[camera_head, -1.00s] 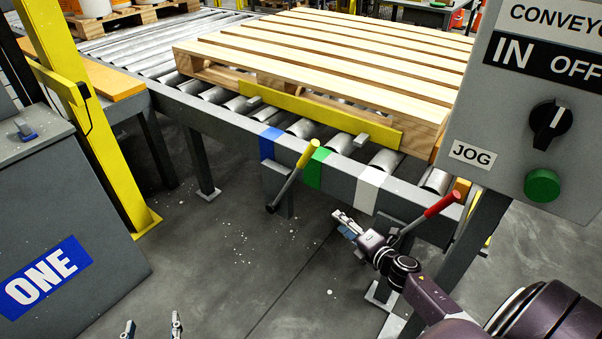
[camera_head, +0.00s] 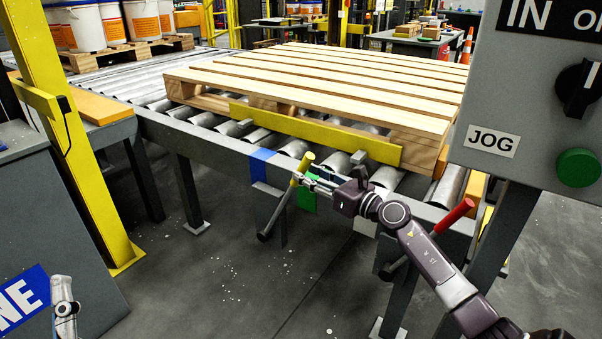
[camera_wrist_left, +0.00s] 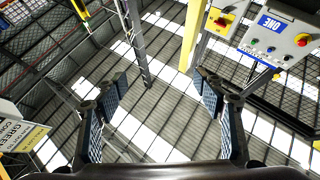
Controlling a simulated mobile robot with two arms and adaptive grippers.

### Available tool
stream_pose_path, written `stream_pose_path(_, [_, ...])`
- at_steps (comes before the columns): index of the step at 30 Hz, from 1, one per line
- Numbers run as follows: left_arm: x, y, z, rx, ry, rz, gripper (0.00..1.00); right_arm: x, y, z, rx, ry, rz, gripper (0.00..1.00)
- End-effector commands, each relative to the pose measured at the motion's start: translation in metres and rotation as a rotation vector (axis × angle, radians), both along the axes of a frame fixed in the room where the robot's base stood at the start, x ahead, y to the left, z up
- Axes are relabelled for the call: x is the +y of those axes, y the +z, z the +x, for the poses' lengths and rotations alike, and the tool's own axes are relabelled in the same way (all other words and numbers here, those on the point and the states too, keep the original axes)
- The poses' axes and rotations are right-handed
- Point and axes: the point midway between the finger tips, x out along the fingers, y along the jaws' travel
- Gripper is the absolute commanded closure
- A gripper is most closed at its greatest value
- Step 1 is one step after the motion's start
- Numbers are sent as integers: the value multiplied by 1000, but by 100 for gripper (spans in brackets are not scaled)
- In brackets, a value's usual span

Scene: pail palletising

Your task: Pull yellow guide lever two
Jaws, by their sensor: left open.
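The yellow-handled lever (camera_head: 302,166) leans up and right in front of the conveyor's side rail, between the blue and green bands. My right gripper (camera_head: 307,178) reaches in from the right, with its fingertips at the yellow handle. I cannot tell whether they touch it or only lie beside it, nor how far the fingers are apart. My left gripper (camera_wrist_left: 160,84) is open and empty in the left wrist view, pointing up at the roof. Part of it or its wrist shows low at the left in the head view.
A wooden pallet (camera_head: 330,84) lies on the rollers behind a yellow guide plate (camera_head: 310,133). A red-handled lever (camera_head: 454,216) stands right of my right gripper, close to my forearm. A grey control box (camera_head: 540,110) hangs at right. A yellow post (camera_head: 75,150) stands at left.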

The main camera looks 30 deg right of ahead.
Motion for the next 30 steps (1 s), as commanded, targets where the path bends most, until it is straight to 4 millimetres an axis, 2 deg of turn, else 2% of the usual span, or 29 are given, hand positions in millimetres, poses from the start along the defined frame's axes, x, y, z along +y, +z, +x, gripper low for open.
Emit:
stream_pose_path(3, [1,7,-6,-46,-3,-14,36,3,0,15,-2,0,2,64])
stream_pose_path(7, [1,14,-12,-83,-4,-25,36,6,0,25,-1,0,4,64])
stream_pose_path(19, [2,17,-16,-105,-6,-31,36,7,-1,30,2,1,3,65])
stream_pose_path(28, [2,17,-15,-105,-6,-31,36,7,-1,30,1,0,3,98])
stream_pose_path(30, [2,17,-15,-105,-6,-31,36,7,-1,30,1,0,3,100])
